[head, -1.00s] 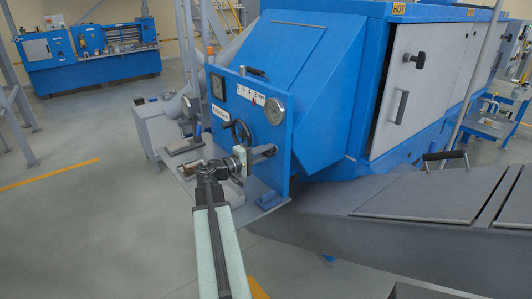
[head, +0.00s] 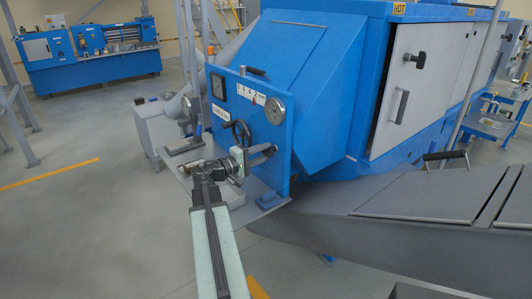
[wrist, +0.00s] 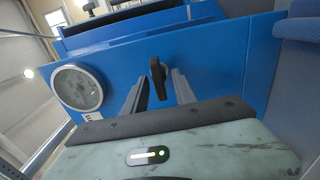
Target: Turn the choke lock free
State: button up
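A small black lever knob (wrist: 157,78) stands on the blue panel (wrist: 215,60) in the wrist view. It looks like the choke lock. My gripper (wrist: 160,82) is open, with one grey finger on each side of the knob and narrow gaps showing. Contact with the knob cannot be told. In the head view my gripper (head: 265,151) reaches from the left to the blue panel (head: 282,172), below the round dial (head: 275,111). The lock itself is hard to make out there, at the fingertips.
A black handwheel (head: 241,132) sits on the panel just above and left of my gripper. A scale with a red pointer (head: 253,98) is above it. A grey shelf (head: 257,209) lies below. The floor at left is open.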

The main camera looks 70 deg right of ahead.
jog(key=v, duration=0.6)
jog(key=shift+w+a, duration=0.2)
jog(key=shift+a, duration=0.1)
